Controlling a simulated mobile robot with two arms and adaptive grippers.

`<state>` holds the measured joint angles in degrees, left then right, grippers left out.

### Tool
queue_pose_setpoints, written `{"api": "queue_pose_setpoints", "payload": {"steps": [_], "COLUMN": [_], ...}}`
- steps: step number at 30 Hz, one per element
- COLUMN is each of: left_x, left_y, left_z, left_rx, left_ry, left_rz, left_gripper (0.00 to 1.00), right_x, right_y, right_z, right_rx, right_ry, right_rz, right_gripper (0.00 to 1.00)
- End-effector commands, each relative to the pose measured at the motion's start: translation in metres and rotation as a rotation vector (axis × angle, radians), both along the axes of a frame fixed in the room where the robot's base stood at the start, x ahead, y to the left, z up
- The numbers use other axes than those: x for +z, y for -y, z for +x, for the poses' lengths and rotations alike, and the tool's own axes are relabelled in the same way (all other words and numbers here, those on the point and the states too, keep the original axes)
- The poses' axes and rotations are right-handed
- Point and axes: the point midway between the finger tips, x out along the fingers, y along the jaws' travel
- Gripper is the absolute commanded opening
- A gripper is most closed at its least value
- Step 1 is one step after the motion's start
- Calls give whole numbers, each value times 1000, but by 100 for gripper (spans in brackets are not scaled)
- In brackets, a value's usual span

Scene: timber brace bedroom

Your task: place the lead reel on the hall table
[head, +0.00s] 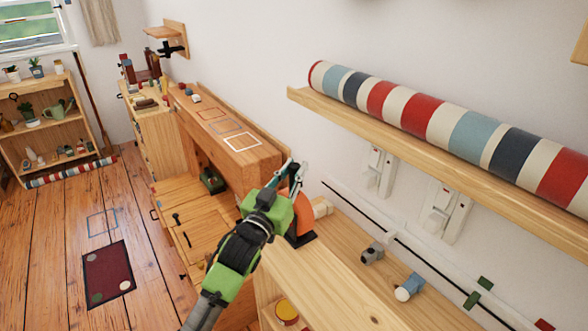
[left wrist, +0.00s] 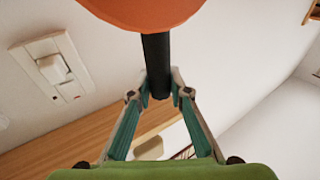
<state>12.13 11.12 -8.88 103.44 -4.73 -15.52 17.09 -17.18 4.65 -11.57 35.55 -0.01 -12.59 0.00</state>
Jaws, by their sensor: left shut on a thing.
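My left gripper (head: 290,176) is shut on the black bar of an orange, rounded thing, which I take to be the lead reel (head: 301,226). In the left wrist view the reel's orange body (left wrist: 143,12) fills the top edge, and its black bar (left wrist: 157,66) runs down between the teal fingers. In the head view my gripper and wrist hide part of the reel. I cannot tell whether its lower edge touches the wood. The reddish wooden table (head: 262,161) beyond, with square outlines on its top, appears to be the hall table. My right gripper is not in view.
A shelf with a striped roll (head: 440,118) juts from the wall at right. Small items sit at the table's far end. A dark red mat (head: 108,274) lies on the floor.

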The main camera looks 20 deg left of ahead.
Motion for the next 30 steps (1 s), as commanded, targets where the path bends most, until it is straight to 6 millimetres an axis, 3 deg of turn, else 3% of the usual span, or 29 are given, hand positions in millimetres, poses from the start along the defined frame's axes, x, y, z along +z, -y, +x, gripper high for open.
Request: {"api": "queue_pose_setpoints", "payload": {"steps": [9,10,11,12,23,30], "left_x": [1,-2,-2,-2,2,-7], "left_y": [0,0,0,0,0,-3], "left_z": [0,0,0,0,0,-30], "left_rx": [-1,0,0,0,0,-1], "left_ry": [10,1,0,0,1,-1], "left_rz": [-1,-1,-1,-1,0,-1], "left_gripper": [0,26,33,35,35,35], "right_x": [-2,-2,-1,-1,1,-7], "right_y": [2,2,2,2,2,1], "right_z": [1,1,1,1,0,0], "right_rx": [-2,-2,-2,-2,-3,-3], "right_ry": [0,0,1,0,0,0], "right_rz": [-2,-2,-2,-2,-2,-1], "right_gripper": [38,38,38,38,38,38]}}
